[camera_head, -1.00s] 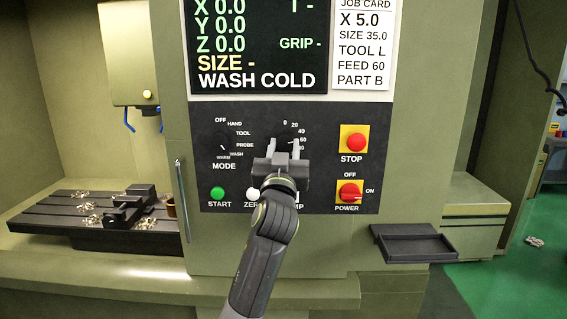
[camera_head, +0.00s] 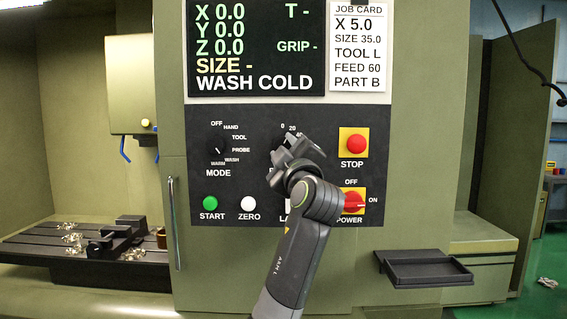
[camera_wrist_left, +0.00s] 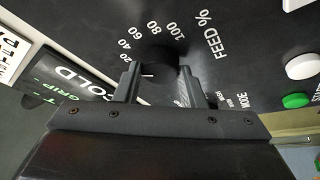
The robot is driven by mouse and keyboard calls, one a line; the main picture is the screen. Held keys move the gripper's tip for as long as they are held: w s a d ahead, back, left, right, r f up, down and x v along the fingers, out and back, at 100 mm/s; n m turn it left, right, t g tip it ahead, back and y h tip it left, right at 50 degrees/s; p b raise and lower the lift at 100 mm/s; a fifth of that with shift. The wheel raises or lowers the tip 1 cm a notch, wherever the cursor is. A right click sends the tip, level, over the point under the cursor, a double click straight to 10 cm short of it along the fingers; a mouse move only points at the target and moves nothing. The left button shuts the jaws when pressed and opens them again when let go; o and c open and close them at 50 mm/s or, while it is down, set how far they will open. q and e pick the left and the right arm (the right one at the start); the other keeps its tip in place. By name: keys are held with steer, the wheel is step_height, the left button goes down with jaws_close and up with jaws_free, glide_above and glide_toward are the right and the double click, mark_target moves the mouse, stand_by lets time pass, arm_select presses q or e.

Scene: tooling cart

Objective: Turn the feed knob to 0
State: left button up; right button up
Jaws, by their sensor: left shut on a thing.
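The black feed knob (camera_wrist_left: 158,62) sits between the two fingers of my left gripper (camera_wrist_left: 160,84) in the left wrist view. The gripper is shut on it. A short white mark shows on the knob's lower left side, beyond the 20 label and near the left finger; the 0 label is hidden there. In the head view my left gripper (camera_head: 296,146) is tilted over the dial and covers the knob. Only 0 and 20 of the scale (camera_head: 287,128) show above it. My right gripper is not in view.
The mode knob (camera_head: 219,150) is left of the dial. The red stop button (camera_head: 354,143) and power switch (camera_head: 354,201) are to the right. The start (camera_head: 210,203) and zero (camera_head: 248,203) buttons are below left. A dark tray (camera_head: 430,268) juts out at lower right.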

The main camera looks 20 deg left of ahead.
arm_select(q)
steer(key=shift+d+r+n+g+y, duration=0.15)
steer(key=shift+n+g, duration=0.55)
steer(key=shift+n, duration=0.95)
steer(key=shift+r+n+g+y, duration=0.15)
steer(key=shift+n+g, duration=0.55)
steer(key=shift+n, duration=0.95)
steer(key=o, duration=0.6)
steer(key=shift+c, duration=0.2)
steer(key=o, duration=0.4)
steer(key=shift+w+f, duration=0.15)
steer(key=shift+w, duration=0.05)
steer(key=shift+s, duration=0.1)
